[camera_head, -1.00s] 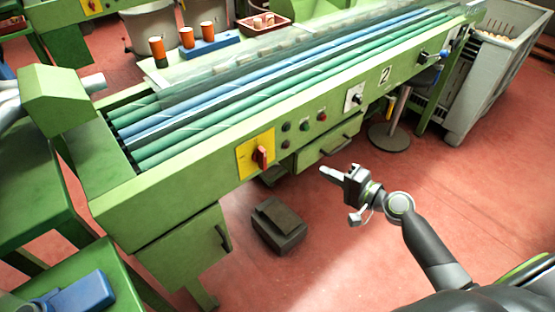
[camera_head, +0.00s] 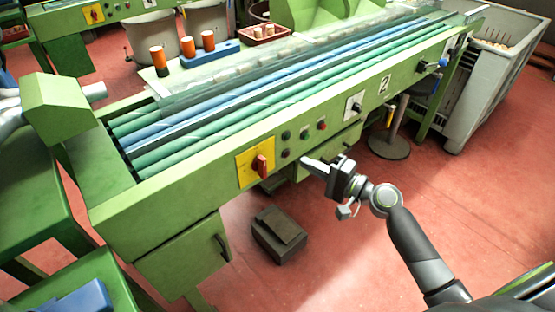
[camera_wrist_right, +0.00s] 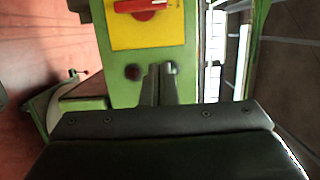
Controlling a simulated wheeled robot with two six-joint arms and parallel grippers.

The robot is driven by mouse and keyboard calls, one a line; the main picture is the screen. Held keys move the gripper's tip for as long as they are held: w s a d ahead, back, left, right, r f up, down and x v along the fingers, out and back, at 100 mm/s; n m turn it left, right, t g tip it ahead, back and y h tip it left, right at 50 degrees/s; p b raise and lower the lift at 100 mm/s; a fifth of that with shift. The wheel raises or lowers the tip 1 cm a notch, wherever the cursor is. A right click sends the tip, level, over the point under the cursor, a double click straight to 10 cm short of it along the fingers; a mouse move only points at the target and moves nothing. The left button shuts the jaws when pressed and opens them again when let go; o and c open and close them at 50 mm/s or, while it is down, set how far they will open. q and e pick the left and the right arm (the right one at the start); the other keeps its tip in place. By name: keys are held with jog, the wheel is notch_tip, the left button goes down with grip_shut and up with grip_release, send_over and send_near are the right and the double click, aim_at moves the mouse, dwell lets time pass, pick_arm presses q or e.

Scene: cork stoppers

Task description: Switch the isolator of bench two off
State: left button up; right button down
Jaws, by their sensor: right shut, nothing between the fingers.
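Bench two (camera_head: 210,192) is a long green machine with a "2" plate (camera_head: 384,84) on its front. Its isolator is a red rotary handle (camera_head: 261,165) on a yellow plate (camera_head: 243,172) at the left of the front panel. In the head view the handle stands roughly upright. The right wrist view also shows the red handle (camera_wrist_right: 140,6) on the yellow plate (camera_wrist_right: 150,35), cut by the top edge. My right gripper (camera_head: 305,161) is shut and empty, to the right of the isolator and apart from it. It also shows in the right wrist view (camera_wrist_right: 159,68). My left gripper is out of view.
Small buttons (camera_head: 304,134) and a black knob (camera_head: 354,104) sit right of the yellow plate. A dark box (camera_head: 278,234) lies on the red floor below. Another bench with a similar yellow plate (camera_head: 93,14) stands at the back left.

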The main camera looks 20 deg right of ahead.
aim_at(261, 167)
jog(key=p+x, duration=0.1)
jog(key=x, duration=0.5)
jog(key=shift+r, duration=0.15)
jog(key=a, duration=0.1)
jog(key=a+p, duration=0.1)
jog(key=a, duration=0.1)
jog(key=shift+s, duration=0.35)
jog(key=shift+s+a, duration=0.15)
jog(key=shift+a, duration=0.15)
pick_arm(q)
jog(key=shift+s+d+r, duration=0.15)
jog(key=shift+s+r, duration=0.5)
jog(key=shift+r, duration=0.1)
pick_arm(e)
jog(key=shift+a, duration=0.2)
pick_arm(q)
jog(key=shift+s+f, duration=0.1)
pick_arm(e)
jog(key=shift+f, duration=0.2)
